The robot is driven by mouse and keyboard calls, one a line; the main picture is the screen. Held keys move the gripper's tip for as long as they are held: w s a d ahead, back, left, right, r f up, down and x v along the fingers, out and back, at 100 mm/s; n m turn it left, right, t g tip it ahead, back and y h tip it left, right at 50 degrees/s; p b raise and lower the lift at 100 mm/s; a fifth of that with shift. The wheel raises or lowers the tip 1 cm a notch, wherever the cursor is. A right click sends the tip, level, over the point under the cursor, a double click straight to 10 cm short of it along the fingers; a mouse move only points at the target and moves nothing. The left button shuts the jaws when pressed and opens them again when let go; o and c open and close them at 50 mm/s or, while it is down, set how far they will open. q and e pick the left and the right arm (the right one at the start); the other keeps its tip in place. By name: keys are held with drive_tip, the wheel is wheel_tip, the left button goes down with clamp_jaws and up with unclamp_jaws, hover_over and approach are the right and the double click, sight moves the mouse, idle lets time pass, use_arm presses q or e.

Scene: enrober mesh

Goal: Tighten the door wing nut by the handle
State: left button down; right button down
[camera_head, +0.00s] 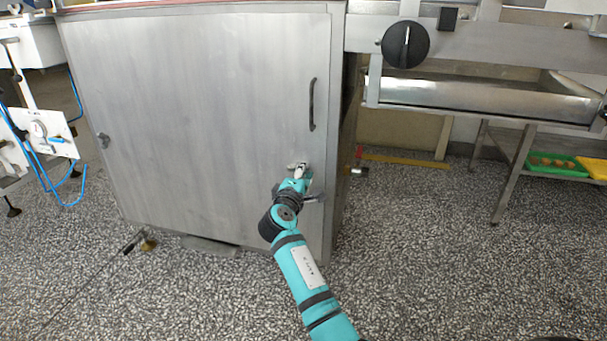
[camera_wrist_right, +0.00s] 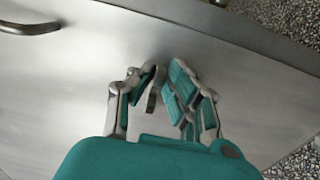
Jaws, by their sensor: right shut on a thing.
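The steel cabinet door (camera_head: 200,110) is closed, with a dark bar handle (camera_head: 312,104) upright near its right edge. The handle also shows at the upper left of the right wrist view (camera_wrist_right: 28,28). My right gripper (camera_head: 298,168) is at the door face just below the handle, and its fingers (camera_wrist_right: 166,84) close in on each other in the wrist view. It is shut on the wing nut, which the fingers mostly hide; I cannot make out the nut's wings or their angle. My left gripper is not in view.
A black knob (camera_head: 405,44) sits on the steel frame at upper right, above a metal tray (camera_head: 480,98). A hinge (camera_head: 103,141) is on the door's left edge. A stand with blue hoses (camera_head: 45,135) is at far left. The speckled floor in front is mostly clear.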

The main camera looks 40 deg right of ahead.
drive_tip(key=c, duration=1.4)
unclamp_jaws()
drive_tip(key=shift+o, duration=0.2)
drive_tip(key=shift+a, duration=0.1)
drive_tip(key=v, duration=1.2)
